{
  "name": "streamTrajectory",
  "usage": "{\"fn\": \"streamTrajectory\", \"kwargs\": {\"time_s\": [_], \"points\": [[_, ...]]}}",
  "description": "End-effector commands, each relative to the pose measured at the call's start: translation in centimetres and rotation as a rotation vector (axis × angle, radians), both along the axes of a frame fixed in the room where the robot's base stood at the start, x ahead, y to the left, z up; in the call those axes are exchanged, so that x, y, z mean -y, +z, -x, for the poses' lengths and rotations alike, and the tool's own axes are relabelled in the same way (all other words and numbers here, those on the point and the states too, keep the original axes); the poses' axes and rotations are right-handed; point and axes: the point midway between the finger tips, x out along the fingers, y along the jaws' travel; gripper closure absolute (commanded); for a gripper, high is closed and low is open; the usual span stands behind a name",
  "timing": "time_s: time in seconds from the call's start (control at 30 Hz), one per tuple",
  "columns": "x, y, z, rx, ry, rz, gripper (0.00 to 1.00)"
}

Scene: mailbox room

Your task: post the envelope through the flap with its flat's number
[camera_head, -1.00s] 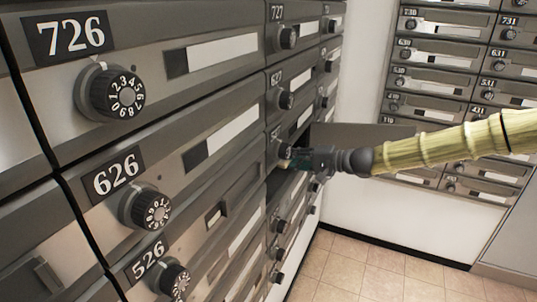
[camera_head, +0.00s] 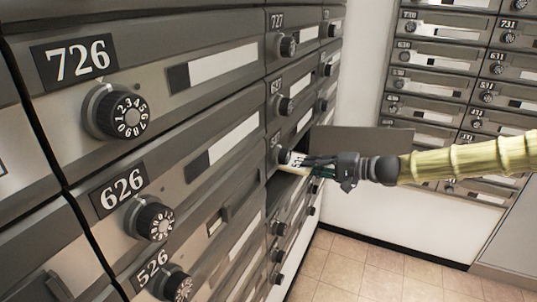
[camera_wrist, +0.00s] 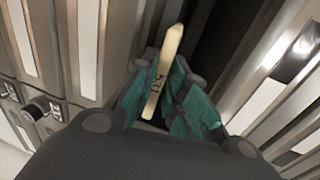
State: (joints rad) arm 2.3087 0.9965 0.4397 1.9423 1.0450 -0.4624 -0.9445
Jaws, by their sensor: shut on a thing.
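My gripper (camera_head: 318,166) is shut on a pale envelope (camera_head: 297,159), which sticks out from the fingertips toward the mailbox wall on the left. In the wrist view the envelope (camera_wrist: 166,62) is a narrow cream strip between the teal finger pads of my gripper (camera_wrist: 160,85). It carries a short number that starts with 5; the other digits are hard to read. The envelope's tip is in front of the second column, by a box whose number plate (camera_head: 277,140) is partly hidden.
A grey panel (camera_head: 365,140) stands out from the mailbox wall behind my gripper. Boxes 726 (camera_head: 75,62), 626 (camera_head: 118,195) and 526 (camera_head: 153,266) are near on the left, with protruding dials. More mailboxes (camera_head: 445,55) line the far wall. The tiled floor (camera_head: 370,275) is clear.

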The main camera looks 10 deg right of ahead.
Motion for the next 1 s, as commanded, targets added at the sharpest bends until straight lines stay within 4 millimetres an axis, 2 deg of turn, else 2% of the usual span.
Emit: {"fn": "streamTrajectory", "kwargs": {"time_s": [1.0], "points": [[8.9,0.4,6.0,0.001,-0.001,-0.002,1.0]]}}
